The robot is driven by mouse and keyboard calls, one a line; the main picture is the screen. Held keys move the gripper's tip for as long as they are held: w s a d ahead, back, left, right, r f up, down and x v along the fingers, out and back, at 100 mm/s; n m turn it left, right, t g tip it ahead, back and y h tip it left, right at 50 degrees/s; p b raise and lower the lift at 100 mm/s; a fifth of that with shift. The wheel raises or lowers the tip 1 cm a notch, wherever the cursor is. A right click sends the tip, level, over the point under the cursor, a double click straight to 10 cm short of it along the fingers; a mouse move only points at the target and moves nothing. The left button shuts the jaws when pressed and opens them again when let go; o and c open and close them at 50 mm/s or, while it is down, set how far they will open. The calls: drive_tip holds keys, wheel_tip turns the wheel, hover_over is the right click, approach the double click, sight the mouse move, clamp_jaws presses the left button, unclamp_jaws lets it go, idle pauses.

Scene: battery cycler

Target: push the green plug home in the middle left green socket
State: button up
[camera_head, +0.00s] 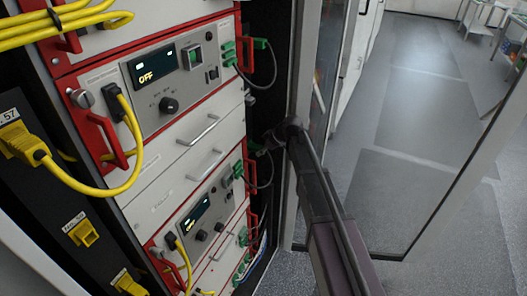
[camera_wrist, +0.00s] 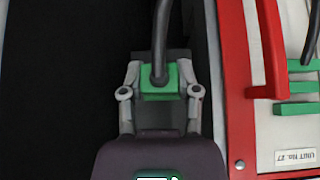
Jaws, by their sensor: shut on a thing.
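In the wrist view my gripper (camera_wrist: 160,76) is shut on a green plug (camera_wrist: 158,92), one finger on each side. A dark cable runs from the plug up out of the picture. The plug is apart from the panel, over a dark gap left of the red handle. Green sockets (camera_wrist: 298,108) show at the right edge of the wrist view, partly cut off; a dark cable reaches the upper one. In the head view my gripper (camera_head: 270,139) is small and dark beside the rack's right edge, and its plug cannot be made out. Green connectors (camera_head: 229,55) sit on the upper unit.
A red handle (camera_wrist: 268,50) stands between the plug and the sockets in the wrist view. A lower unit (camera_head: 205,215) has more green connectors (camera_head: 238,170) and a looping cable. An open glass door (camera_head: 400,150) stands right of my arm. Yellow cables (camera_head: 135,150) hang at left.

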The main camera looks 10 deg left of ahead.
drive_tip(key=o, duration=0.9)
drive_tip(key=shift+o, duration=0.2)
drive_tip(key=shift+d, duration=0.15)
drive_tip(key=s+d, duration=0.3)
drive_tip(key=d, duration=0.5)
drive_tip(key=shift+d, duration=0.15)
drive_tip(key=shift+s, duration=0.15)
drive_tip(key=s+d+f+m+g+h, duration=0.1)
drive_tip(key=s+d+m+h, duration=0.2)
drive_tip(key=s+d+m, duration=0.4)
drive_tip(key=s+d+f+m+g+h+p, duration=0.1)
drive_tip(key=s+d+m+h, duration=0.3)
drive_tip(key=s+d+m, duration=0.3)
drive_tip(key=s+d, duration=0.4)
drive_tip(key=s, duration=0.6)
drive_tip(key=shift+d+f+g, duration=0.25)
drive_tip(key=shift+d+g, duration=0.05)
drive_tip(key=shift+d, duration=0.1)
